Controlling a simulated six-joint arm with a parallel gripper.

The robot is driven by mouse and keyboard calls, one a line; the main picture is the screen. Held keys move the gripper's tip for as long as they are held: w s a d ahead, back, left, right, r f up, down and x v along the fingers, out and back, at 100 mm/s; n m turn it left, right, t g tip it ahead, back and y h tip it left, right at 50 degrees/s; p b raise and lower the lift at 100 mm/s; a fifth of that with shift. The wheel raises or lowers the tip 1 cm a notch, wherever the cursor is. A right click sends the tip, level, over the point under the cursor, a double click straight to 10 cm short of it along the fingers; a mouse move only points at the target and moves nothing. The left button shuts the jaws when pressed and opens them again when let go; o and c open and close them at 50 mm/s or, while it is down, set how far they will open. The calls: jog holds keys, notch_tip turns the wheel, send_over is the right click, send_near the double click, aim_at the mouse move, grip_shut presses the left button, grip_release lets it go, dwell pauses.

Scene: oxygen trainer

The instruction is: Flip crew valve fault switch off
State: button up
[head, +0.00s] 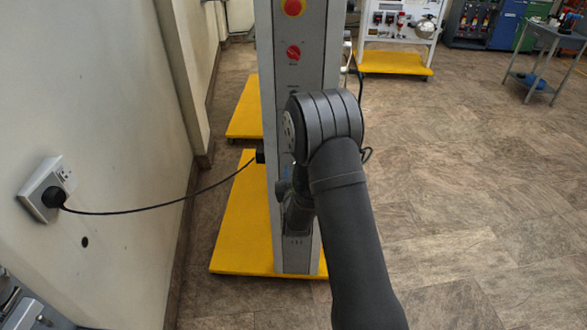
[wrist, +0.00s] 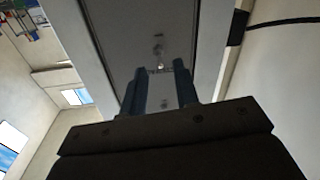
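The tall grey trainer panel (head: 298,262) stands in the middle of the head view. In the wrist view the grey panel face (wrist: 115,45) fills the upper middle. A small toggle-like switch (wrist: 158,42) is on it, with a tiny label below that I cannot read. I cannot tell whether this is the crew valve fault switch or which way it is set. My gripper (wrist: 160,75) faces the panel with its two fingers apart and nothing visibly held. The switch shows beyond the gap between the fingertips; contact cannot be judged. In the head view my arm hides most of the gripper.
A red emergency button (head: 293,6) and a red rotary knob (head: 293,53) sit higher on the panel. A black cable (head: 160,209) runs from the wall outlet (head: 48,190) to the panel. The yellow base (head: 240,255) juts out at floor level. Open floor lies to the right.

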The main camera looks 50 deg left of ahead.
jog(key=shift+x, duration=0.9)
jog(key=shift+c, duration=0.5)
grip_shut()
jog(key=shift+f, duration=0.15)
jog(key=shift+w+a+f+n+t+y, duration=0.15)
jog(key=shift+f+t+y, duration=0.3)
jog(key=shift+t+y, duration=0.5)
jog(key=shift+s+d+f+n+t+y, duration=0.1)
jog(key=shift+f+n+t+y, duration=0.3)
jog(key=shift+y, duration=1)
jog(key=shift+w+a+f+n+t+y, duration=0.1)
jog(key=shift+f+t+y, duration=0.45)
jog(key=shift+t+y, duration=0.5)
jog(key=shift+y, duration=0.3)
